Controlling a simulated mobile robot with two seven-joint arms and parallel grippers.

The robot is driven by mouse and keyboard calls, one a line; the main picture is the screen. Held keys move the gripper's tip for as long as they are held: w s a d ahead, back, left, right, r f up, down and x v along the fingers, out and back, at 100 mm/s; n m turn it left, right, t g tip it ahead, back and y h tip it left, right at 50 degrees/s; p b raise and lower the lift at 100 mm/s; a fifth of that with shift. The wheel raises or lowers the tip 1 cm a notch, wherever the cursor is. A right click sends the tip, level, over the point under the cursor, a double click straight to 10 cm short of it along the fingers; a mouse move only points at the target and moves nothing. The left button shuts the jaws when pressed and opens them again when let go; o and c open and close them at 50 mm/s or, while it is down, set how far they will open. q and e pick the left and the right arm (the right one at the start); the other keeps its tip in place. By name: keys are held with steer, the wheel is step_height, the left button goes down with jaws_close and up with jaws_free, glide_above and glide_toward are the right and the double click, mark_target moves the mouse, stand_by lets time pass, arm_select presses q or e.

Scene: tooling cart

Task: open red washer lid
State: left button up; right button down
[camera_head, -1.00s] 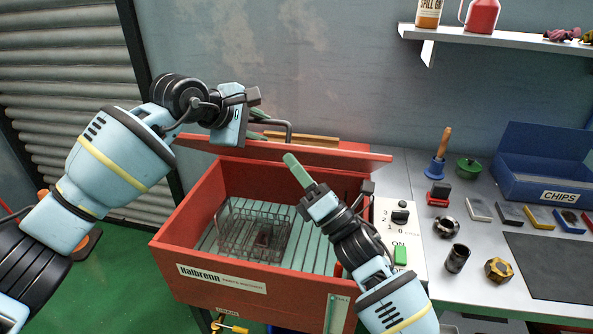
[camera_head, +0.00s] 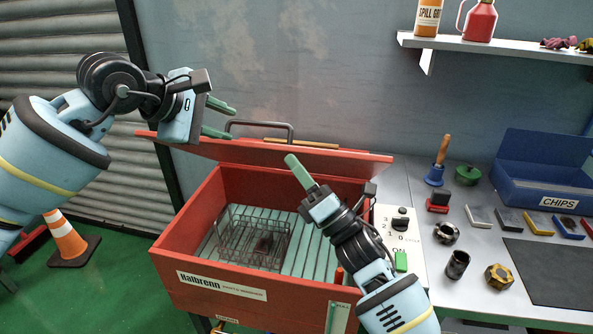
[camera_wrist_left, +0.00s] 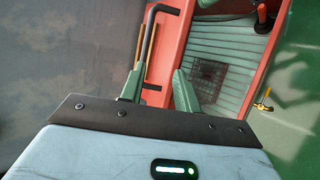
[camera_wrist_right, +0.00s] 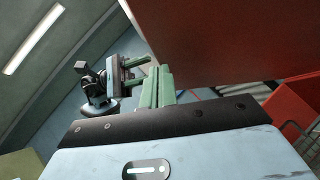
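The red washer (camera_head: 300,298) has its lid (camera_head: 270,155) raised, seen nearly edge-on above the back of the open tub. A dark bar handle (camera_head: 262,126) stands on the lid; it also shows in the left wrist view (camera_wrist_left: 150,40). My right gripper (camera_head: 298,170) is shut and empty, fingers pointing up in front of the lid. The right wrist view shows the lid's red face (camera_wrist_right: 220,40) close beside those fingers; contact is unclear.
A wire basket (camera_head: 250,238) with a dark part sits inside the tub. A control panel (camera_head: 400,235) is at the tub's right, beside a bench with metal parts and a blue chips bin (camera_head: 545,175). An orange cone (camera_head: 66,240) stands on the floor at left.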

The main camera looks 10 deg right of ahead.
arm_select(q)
steer(key=shift+s+a+r, duration=0.35)
steer(key=shift+r, duration=0.15)
